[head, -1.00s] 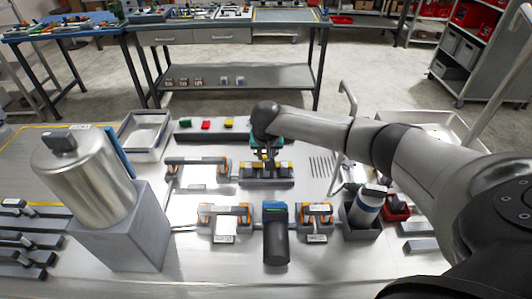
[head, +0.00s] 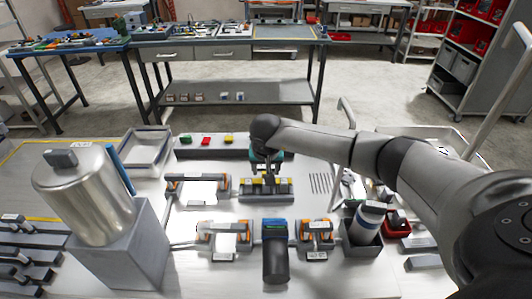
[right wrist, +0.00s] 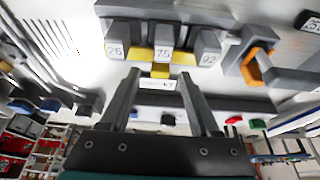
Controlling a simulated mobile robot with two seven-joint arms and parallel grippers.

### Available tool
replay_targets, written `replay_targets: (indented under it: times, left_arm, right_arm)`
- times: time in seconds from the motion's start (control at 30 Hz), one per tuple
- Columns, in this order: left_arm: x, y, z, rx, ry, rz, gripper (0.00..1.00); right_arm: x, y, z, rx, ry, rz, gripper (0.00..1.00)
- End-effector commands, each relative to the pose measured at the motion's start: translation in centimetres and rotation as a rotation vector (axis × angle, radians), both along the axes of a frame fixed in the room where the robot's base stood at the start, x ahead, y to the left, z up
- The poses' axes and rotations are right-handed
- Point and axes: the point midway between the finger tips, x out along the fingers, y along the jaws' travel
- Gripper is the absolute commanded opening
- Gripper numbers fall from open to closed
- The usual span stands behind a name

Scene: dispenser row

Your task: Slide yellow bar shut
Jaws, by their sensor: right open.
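The yellow bar (right wrist: 142,54) runs behind a row of grey blocks marked with numbers in the right wrist view, with a small yellow tab (right wrist: 160,68) sticking out toward my gripper. In the head view the yellow bar (head: 285,184) shows in parts on a dark block fixture (head: 282,196) in the middle of the bench. My right gripper (right wrist: 159,76) is open, its two fingers apart on either side of the tab and a white label. I cannot tell whether they touch it. My right gripper (head: 266,166) partly hides the fixture in the head view. My left gripper is not in view.
A grey handled unit with orange parts (head: 197,186) stands left of the fixture. Red, green and yellow buttons sit on a dark strip (head: 243,151) behind it. A dark cylinder (head: 276,262) and more orange-sided units (head: 317,233) stand in front. A steel canister (head: 85,195) stands left.

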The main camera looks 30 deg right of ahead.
Motion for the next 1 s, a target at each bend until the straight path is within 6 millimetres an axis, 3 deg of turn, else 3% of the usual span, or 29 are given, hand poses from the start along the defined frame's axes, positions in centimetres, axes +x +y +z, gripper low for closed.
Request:
replay_targets:
  times: [0.6,0.8,1.0]
  left_arm:
    - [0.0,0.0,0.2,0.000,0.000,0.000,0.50]
    - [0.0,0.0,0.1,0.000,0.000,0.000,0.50]
    - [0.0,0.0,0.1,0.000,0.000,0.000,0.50]
  right_arm:
    - [-3.4,2.2,10.1,0.000,-0.005,0.002,0.62]
    - [-4.1,2.6,12.1,0.001,-0.003,0.001,0.62]
    - [-4.3,2.7,12.4,0.000,-0.001,0.000,0.62]
